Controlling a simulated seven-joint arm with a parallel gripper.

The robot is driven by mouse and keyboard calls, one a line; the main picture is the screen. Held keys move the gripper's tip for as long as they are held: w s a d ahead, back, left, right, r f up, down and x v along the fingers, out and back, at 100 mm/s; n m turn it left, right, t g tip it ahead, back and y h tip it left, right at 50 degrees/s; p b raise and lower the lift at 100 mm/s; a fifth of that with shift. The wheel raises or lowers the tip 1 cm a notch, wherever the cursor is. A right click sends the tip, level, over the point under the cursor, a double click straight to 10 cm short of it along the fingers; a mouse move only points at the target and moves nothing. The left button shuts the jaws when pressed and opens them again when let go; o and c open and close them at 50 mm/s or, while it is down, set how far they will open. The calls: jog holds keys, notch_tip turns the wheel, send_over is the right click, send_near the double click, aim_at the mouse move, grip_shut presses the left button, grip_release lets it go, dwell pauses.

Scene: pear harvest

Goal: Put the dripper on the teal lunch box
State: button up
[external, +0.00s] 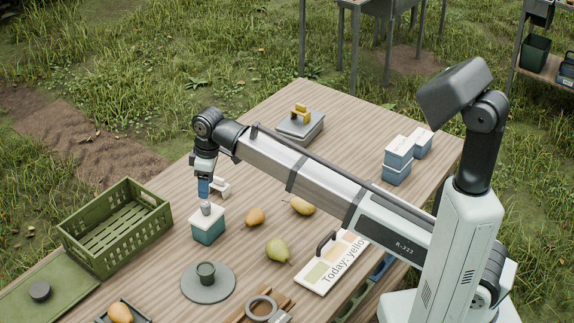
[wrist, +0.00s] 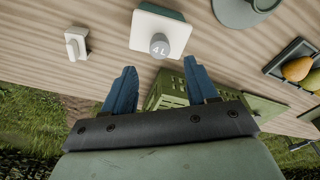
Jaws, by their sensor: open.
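The teal lunch box (external: 208,233) stands on the table with a pale lid; it also shows in the wrist view (wrist: 143,29). A small grey cylinder marked "4 L", which I take as the dripper (external: 206,208), stands upright on the lid. In the wrist view the dripper (wrist: 160,46) lies just beyond and between my fingertips, near the lid's edge. My gripper (external: 204,192) points down right above the dripper, with blue fingers. In the wrist view my gripper (wrist: 160,66) has its fingers wide apart and nothing between them.
A white bracket-like piece (external: 221,187) stands behind the box. A green crate (external: 117,222) is to the left. A grey disc (external: 219,290) with a dark green cup (external: 206,273) is in front. Pears (external: 278,250) lie to the right. Blue-white boxes (external: 397,172) stand farther right.

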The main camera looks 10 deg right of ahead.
jog(key=shift+d+r, duration=0.15)
jog(key=shift+r, duration=0.8)
jog(key=shift+d+r, duration=0.1)
jog(key=shift+r, duration=0.8)
